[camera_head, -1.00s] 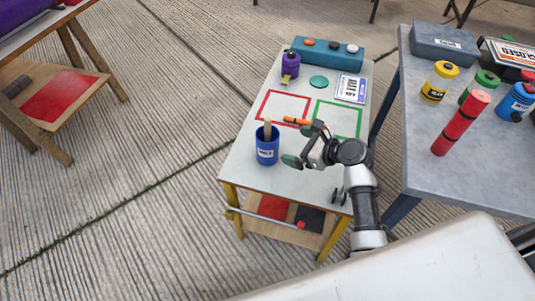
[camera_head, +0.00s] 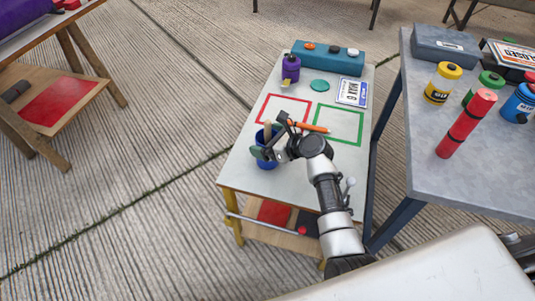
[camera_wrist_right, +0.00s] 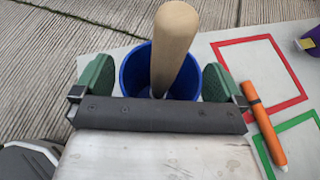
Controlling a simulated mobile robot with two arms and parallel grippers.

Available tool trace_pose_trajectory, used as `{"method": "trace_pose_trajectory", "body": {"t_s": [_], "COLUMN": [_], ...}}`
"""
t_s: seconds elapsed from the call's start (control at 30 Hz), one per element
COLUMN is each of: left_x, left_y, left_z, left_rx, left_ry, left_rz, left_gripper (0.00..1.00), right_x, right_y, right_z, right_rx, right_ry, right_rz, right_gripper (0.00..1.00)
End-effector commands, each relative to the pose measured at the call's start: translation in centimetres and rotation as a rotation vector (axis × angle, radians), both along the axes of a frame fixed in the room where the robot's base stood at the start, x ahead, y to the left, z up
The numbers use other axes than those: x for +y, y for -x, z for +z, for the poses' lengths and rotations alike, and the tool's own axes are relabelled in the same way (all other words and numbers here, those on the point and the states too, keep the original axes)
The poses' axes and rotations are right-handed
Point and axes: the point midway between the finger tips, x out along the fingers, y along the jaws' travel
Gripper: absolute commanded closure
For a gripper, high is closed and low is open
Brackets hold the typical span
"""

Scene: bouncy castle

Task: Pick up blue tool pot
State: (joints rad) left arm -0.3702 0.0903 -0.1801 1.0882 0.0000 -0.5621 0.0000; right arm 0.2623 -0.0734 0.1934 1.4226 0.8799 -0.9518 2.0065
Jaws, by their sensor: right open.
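The blue tool pot (camera_head: 262,160) stands upright on the near left part of the small white-topped table (camera_head: 233,170), with a wooden handle (camera_wrist_right: 172,45) sticking up from it. In the head view my right gripper (camera_head: 268,140) is at the pot and hides part of it. In the right wrist view the pot (camera_wrist_right: 136,75) lies between the two green-padded fingers of the right gripper (camera_wrist_right: 158,80), one at each side. The right gripper is open around the pot. I cannot tell whether the pads touch it. My left gripper is not in view.
An orange pen-like tool (camera_head: 308,127) lies right of the gripper, by the red (camera_head: 283,97) and green (camera_head: 356,110) outlined squares. A purple bottle (camera_head: 290,68) and a teal box (camera_head: 330,57) are at the back. A grey table (camera_head: 410,130) with several canisters stands to the right.

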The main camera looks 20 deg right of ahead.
Motion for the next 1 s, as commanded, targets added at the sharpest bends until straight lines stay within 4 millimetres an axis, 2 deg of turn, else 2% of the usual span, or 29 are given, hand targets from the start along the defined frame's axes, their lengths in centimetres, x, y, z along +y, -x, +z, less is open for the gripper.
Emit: {"method": "trace_pose_trajectory", "body": {"t_s": [0.23,0.27,0.73,1.0], "left_x": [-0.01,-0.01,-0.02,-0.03], "left_y": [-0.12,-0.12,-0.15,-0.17], "left_z": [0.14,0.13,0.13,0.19], "left_rx": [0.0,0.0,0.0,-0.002], "left_ry": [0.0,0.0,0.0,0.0], "left_rz": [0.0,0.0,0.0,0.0], "left_gripper": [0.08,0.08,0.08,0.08], "right_x": [0.11,0.11,0.07,0.06], "right_y": [-0.13,-0.13,-0.11,-0.15], "right_z": [-0.08,-0.08,-0.09,0.12], "right_rx": [0.001,0.001,0.001,-0.002], "right_ry": [0.001,0.001,0.001,0.0], "right_rz": [0.0,0.0,0.0,-0.001], "right_gripper": [0.0,0.03,0.75,0.75]}}
